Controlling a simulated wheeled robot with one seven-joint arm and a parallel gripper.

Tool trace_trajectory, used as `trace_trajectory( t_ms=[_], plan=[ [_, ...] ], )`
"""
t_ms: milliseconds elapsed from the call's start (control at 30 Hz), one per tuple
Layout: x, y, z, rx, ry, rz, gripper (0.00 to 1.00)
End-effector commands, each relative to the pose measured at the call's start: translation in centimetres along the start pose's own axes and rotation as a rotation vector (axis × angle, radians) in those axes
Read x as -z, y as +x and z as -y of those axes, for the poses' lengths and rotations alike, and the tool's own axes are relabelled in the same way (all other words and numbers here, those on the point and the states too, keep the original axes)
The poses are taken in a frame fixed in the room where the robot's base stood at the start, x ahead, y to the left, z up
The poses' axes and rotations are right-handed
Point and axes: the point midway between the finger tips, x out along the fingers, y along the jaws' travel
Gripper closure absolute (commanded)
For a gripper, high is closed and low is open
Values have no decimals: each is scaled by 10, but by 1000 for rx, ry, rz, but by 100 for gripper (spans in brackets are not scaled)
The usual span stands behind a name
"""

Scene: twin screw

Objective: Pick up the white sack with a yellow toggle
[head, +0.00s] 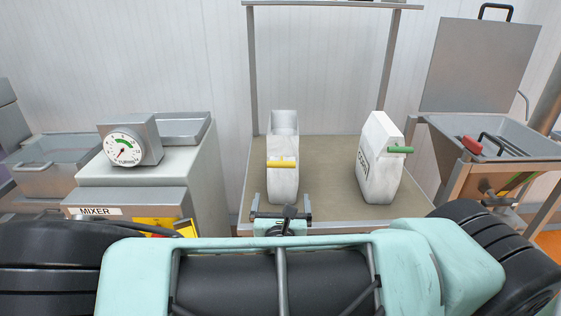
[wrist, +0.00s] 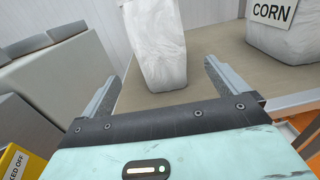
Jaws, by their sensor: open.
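The white sack with a yellow toggle (head: 283,184) stands upright on the left part of a beige platform. Its yellow toggle (head: 282,164) sticks out across the front in the head view. In the wrist view the lower part of this sack (wrist: 155,45) shows just beyond the fingers, and its toggle is out of view. My gripper (head: 281,205) is open and empty, in front of and below the toggle. In the wrist view the fingers of my gripper (wrist: 158,80) are spread wide, with the sack beyond the gap between them.
A second white sack (head: 379,165) with a green toggle and a CORN label stands to the right on the same platform (head: 325,180). A grey mixer (head: 150,180) with a dial stands left. A metal bin (head: 490,135) with a raised lid stands right. Frame posts rise behind the sacks.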

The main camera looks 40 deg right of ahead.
Motion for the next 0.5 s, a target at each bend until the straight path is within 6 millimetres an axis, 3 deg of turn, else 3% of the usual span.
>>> trace_trajectory(
  t_ms=[300,500],
  plan=[
    [-1,64,1,3,1,-2,2],
    [0,83,0,1,2,-3,2]
  ],
)
